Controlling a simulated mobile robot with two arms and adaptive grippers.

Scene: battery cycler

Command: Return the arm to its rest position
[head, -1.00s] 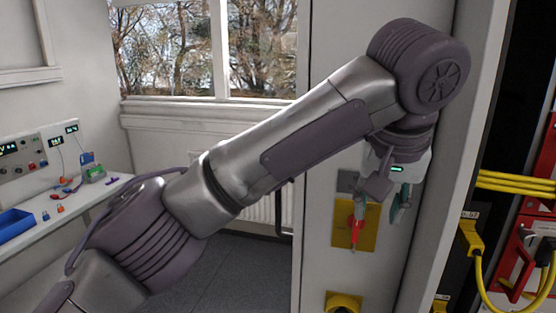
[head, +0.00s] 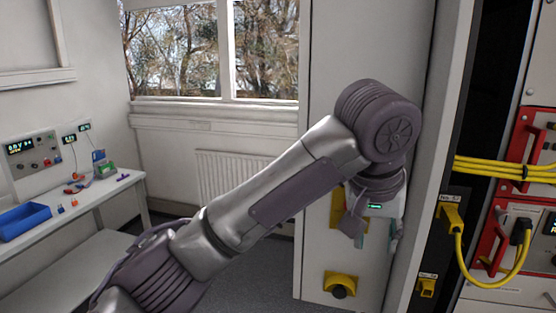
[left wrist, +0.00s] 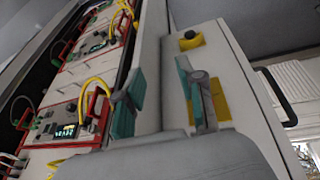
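My left arm (head: 300,180) reaches from the lower left across the head view, with its joint (head: 378,125) in front of the pale cabinet. My left gripper (head: 374,236) hangs below that joint, partly hidden by the wrist. In the left wrist view its two teal-padded fingers (left wrist: 160,82) stand apart with nothing between them. A yellow switch plate (head: 336,208) is mostly hidden behind the wrist in the head view. It shows beside the right finger in the left wrist view (left wrist: 220,100). My right gripper is in neither view.
The cabinet (head: 318,262) carries a lower yellow switch with a black knob (head: 341,286). An open rack with yellow cables (head: 500,168) and red-handled units stands right. A bench with a blue tray (head: 24,221) is at left. Grey floor shows between.

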